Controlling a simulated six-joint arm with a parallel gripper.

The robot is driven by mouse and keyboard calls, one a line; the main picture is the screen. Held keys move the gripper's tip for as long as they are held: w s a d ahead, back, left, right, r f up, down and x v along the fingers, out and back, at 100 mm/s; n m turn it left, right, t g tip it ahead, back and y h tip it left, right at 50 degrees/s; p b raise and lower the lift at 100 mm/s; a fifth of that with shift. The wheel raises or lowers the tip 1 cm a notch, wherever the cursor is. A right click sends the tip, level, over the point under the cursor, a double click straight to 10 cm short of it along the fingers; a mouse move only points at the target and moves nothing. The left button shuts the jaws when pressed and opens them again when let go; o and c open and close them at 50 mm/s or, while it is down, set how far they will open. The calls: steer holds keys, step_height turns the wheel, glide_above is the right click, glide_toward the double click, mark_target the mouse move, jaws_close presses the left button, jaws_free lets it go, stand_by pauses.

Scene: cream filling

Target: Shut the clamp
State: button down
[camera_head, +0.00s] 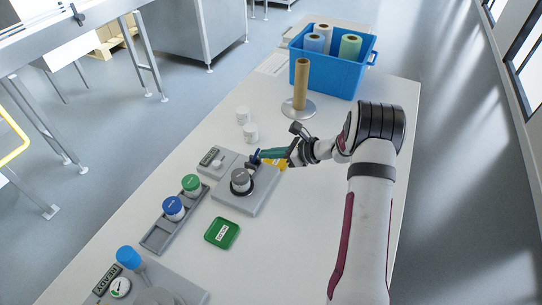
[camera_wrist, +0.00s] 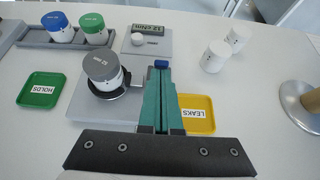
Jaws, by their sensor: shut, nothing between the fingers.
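A grey-lidded jar (camera_head: 241,176) stands upright on a grey base plate (camera_head: 255,203), with a black ring-like clamp (camera_wrist: 121,91) around its lower part. The jar (camera_wrist: 103,66) also shows in the wrist view. My gripper (camera_head: 262,156) has teal fingers and is shut and empty, just beyond the jar on the plate's far right side. A small blue part (camera_wrist: 161,64), perhaps the clamp's lever end, shows right at my fingertips (camera_wrist: 160,72). I cannot tell whether they touch it. My fingers hide what lies under them, so whether the clamp is open is unclear.
A display box (camera_wrist: 148,39) stands behind the plate. A rack (camera_head: 160,237) holds blue-lidded and green-lidded jars. A green HOLDS tray (camera_head: 222,232) and a yellow LEAKS tray (camera_wrist: 197,115) flank the plate. Two white jars (camera_head: 251,133), a roll stand (camera_head: 301,88) and a blue crate (camera_head: 329,76) stand farther back.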

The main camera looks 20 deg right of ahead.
mark_target(258, 150)
steer(key=w+a+r+g+h, duration=0.1)
steer(key=w+a+g+h, duration=0.1)
steer(key=g+h, duration=0.1)
steer(key=shift+w+a+r, duration=0.1)
steer(key=shift+w+r, duration=0.05)
steer(key=shift+r, duration=0.25)
steer(key=shift+w+a, duration=0.15)
steer(key=shift+w, duration=0.05)
steer(key=shift+w+a, duration=0.35)
steer(key=shift+a, duration=0.05)
steer(key=shift+r, duration=0.15)
steer(key=shift+r, duration=0.7)
